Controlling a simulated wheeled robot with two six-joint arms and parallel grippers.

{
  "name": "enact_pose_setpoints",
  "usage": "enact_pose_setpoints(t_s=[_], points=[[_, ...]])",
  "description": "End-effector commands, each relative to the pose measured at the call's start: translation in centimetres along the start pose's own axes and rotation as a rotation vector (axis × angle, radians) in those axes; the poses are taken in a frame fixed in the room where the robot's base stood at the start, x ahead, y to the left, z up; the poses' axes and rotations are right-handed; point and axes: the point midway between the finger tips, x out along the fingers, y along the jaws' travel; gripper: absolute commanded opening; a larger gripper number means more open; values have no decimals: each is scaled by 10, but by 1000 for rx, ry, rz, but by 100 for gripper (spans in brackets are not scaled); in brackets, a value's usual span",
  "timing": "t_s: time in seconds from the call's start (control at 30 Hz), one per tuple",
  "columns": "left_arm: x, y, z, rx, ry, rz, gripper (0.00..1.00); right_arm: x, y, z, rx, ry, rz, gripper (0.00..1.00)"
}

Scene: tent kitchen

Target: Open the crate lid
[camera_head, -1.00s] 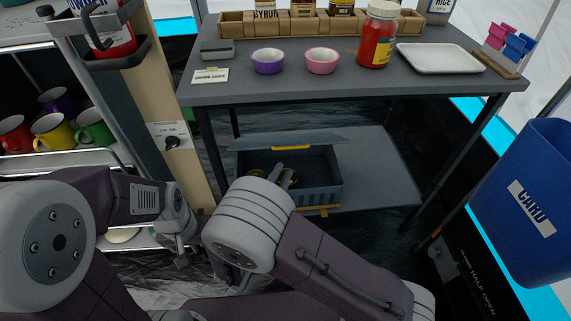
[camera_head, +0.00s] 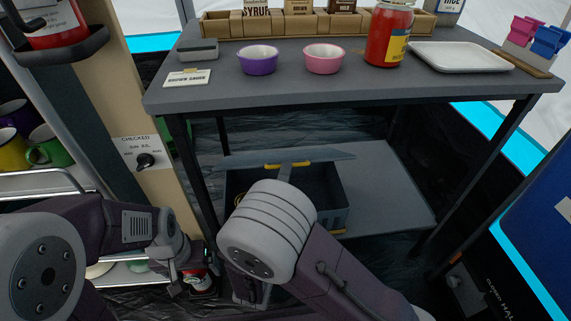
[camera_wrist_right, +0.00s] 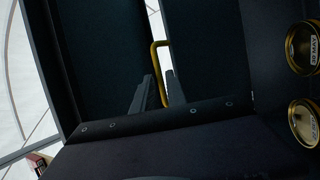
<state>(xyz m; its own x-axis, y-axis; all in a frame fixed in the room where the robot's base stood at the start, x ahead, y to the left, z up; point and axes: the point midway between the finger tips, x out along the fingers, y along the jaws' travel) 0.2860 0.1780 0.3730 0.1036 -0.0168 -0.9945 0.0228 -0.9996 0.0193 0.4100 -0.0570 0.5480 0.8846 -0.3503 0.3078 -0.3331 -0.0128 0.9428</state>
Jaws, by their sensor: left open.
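The dark grey crate (camera_head: 333,202) sits on the lower shelf. Its lid (camera_head: 235,160) is raised at an angle, with a yellow handle (camera_head: 287,164) on its edge. My right gripper (camera_wrist_right: 159,76) reaches in under the lid, mostly hidden behind my arm in the head view. Its fingers are apart, with the yellow handle (camera_wrist_right: 155,55) showing between them and no clear grip on it. Gold-rimmed cans (camera_wrist_right: 303,47) show at the right in the right wrist view.
The table (camera_head: 330,88) above the shelf holds a purple bowl (camera_head: 257,60), a pink bowl (camera_head: 323,59), a red jar (camera_head: 386,35) and a white tray (camera_head: 460,57). A table leg (camera_head: 197,165) stands left of the crate. The shelf (camera_head: 385,190) is clear right of it.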

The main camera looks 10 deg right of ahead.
Motion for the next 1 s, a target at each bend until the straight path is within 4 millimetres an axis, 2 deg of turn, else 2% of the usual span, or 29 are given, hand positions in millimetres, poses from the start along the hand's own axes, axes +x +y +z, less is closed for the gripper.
enact_pose_setpoints(t_s=[0.13,0.37,0.43,0.47,1.0], points=[[-6,0,-1,0,0,0,88,12,1,0,-1,-2,0,18],[-5,0,0,0,0,0,88,13,-1,0,0,1,0,18],[-5,0,0,0,0,0,88,12,-1,0,0,0,0,1],[-5,0,0,0,0,0,88,12,-1,0,0,0,0,0],[-5,0,0,0,0,0,88,12,-1,0,0,0,0,0]])
